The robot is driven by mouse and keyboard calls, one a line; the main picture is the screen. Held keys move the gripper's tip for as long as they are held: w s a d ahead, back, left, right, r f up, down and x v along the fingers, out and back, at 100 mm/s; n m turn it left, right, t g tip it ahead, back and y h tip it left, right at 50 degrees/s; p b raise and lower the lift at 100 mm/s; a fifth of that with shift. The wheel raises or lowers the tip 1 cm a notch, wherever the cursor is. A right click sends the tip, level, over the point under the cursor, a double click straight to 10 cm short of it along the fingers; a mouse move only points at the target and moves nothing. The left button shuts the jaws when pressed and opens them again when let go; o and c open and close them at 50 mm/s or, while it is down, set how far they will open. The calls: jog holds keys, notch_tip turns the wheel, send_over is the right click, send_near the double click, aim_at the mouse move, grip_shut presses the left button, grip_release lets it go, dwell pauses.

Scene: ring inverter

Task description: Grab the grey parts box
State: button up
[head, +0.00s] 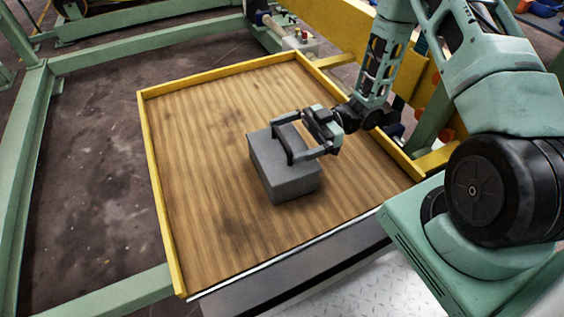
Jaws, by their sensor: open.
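The grey parts box (285,185) sits on the wooden tray surface (210,210), a little right of its middle. It is a plain closed-looking block. My gripper (281,146) is open, its two fingers pointing left over the top of the box. In the picture the fingers overlap the box's upper face. I cannot tell whether they touch it or hover just above. The gripper body covers part of the box's far right top edge.
A raised yellow rim (157,190) edges the tray on its left, back and right sides. A green frame (40,160) stands to the left. A yellow beam (330,35) runs behind at the upper right. The tray is clear around the box.

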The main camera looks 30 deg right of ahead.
aim_at(275, 153)
jog(key=a+b, duration=0.2)
jog(key=a, duration=0.2)
jog(key=shift+s+a+f, duration=0.1)
jog(key=shift+s+a, duration=0.05)
jog(key=shift+a, duration=0.15)
jog(key=c, duration=1.7)
